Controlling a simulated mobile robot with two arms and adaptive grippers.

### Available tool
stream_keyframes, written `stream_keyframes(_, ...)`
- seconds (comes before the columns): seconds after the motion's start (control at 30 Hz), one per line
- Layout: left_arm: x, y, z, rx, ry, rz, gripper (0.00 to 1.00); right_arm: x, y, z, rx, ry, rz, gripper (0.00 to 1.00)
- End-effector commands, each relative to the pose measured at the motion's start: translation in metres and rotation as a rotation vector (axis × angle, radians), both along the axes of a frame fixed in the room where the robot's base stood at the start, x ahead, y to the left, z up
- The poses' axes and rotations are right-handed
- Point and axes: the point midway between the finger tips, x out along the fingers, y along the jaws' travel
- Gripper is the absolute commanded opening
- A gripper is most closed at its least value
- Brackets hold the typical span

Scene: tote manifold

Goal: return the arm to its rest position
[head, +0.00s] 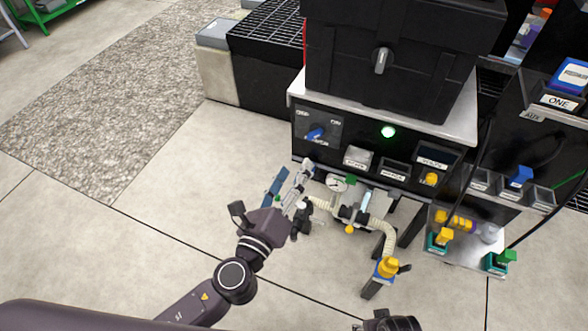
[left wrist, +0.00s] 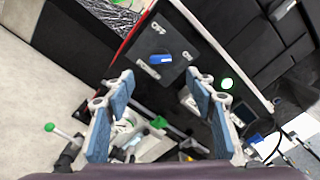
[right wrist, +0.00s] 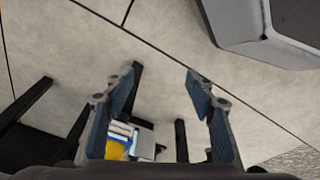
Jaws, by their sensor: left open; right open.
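My left gripper (head: 291,178) reaches in from the lower left in the head view, in front of the black machine's panel. Its blue-padded fingers are apart with nothing held between them, as the left wrist view (left wrist: 157,80) also shows. The panel's blue switch handle (head: 315,134) is beyond the fingertips; it shows between and past them in the left wrist view (left wrist: 160,59). My right gripper (right wrist: 158,80) is open and empty in its wrist view, over floor and dark legs. I cannot make it out clearly in the head view.
A pipe manifold with a gauge (head: 337,184) and cream hoses (head: 378,228) is just right of my left gripper. A black tote (head: 400,60) stands on the machine, above a lit green lamp (head: 388,131). A small shelf (head: 466,250) holds coloured parts at right. Floor at left is clear.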

Motion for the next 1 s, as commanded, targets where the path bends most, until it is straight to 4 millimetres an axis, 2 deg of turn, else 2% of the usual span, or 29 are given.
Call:
stream_keyframes(0.37, 0.001, 0.003, 0.000, -0.020, 0.010, 0.014, 0.51, 0.001, 0.000, 0.002, 0.000, -0.002, 0.000, 0.51)
stream_keyframes(0.47, 0.004, 0.024, 0.001, -0.133, 0.066, 0.092, 0.51, 0.007, 0.001, 0.015, 0.001, -0.010, -0.001, 0.51)
stream_keyframes(0.57, 0.004, 0.066, -0.006, -0.368, 0.185, 0.255, 0.51, 0.016, 0.002, 0.041, 0.003, -0.025, -0.003, 0.51)
stream_keyframes(0.6, 0.001, 0.087, -0.014, -0.489, 0.245, 0.339, 0.51, 0.019, 0.002, 0.055, 0.004, -0.031, -0.004, 0.51)
stream_keyframes(0.7, -0.020, 0.135, -0.042, -0.803, 0.405, 0.569, 0.51, 0.026, 0.003, 0.092, 0.005, -0.047, -0.007, 0.51)
stream_keyframes(0.8, -0.055, 0.167, -0.073, -1.090, 0.555, 0.793, 0.51, 0.029, 0.002, 0.130, 0.005, -0.060, -0.009, 0.51)
stream_keyframes(0.9, -0.092, 0.181, -0.098, -1.305, 0.674, 0.978, 0.51, 0.029, 0.002, 0.160, 0.006, -0.071, -0.011, 0.51)
stream_keyframes(1.0, -0.125, 0.184, -0.114, -1.455, 0.766, 1.121, 0.51, 0.026, 0.001, 0.183, 0.006, -0.079, -0.013, 0.51)
